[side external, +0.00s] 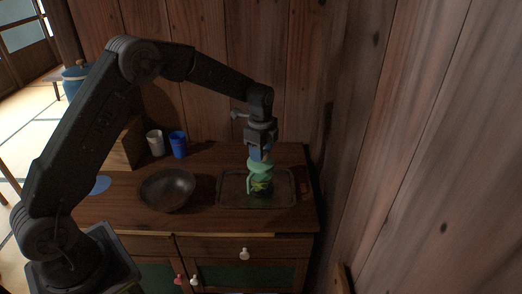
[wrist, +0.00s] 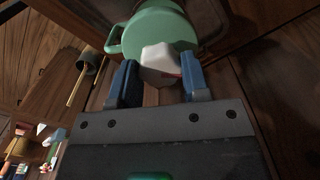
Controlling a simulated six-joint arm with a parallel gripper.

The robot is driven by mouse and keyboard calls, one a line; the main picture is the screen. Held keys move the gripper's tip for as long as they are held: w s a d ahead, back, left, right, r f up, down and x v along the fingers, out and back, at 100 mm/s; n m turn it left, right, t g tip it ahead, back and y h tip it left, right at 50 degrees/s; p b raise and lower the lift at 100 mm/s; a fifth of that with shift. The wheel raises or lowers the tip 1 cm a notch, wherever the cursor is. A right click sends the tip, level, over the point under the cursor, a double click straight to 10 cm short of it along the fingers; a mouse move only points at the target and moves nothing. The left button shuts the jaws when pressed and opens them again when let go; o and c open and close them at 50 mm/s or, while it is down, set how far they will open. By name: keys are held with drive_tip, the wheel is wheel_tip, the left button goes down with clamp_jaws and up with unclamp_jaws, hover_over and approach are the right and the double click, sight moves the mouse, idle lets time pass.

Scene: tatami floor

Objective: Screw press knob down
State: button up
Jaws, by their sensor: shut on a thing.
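A green press (side external: 262,171) stands upright on a dark tray (side external: 229,190) on the wooden cabinet top. Yellow-green pieces (side external: 261,186) show at its lower part; I cannot tell exactly how they sit in it. In the wrist view the press's green body (wrist: 160,22), with a loop handle at its left, lies just beyond the fingertips. My gripper (side external: 260,154) is above the press, pointing down. Its blue fingers are shut on a white faceted knob (wrist: 160,62) on the press. The knob is hidden by the fingers in the side view.
A dark round bowl (side external: 167,190) stands left of the tray. A white cup (side external: 155,143) and a blue cup (side external: 178,144) stand behind it, near a wooden box (side external: 128,145). A wooden wall rises close behind and to the right. The cabinet's front strip is clear.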

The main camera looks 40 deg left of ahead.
drive_tip(key=m, duration=0.4)
drive_tip(key=shift+m, duration=0.3)
drive_tip(key=m, duration=0.3)
drive_tip(key=shift+m, duration=0.3)
drive_tip(key=m, duration=0.8)
drive_tip(key=shift+m, duration=0.5)
drive_tip(key=o, duration=0.9)
drive_tip(key=shift+o, duration=0.2)
wheel_tip(320, 180, up, 14)
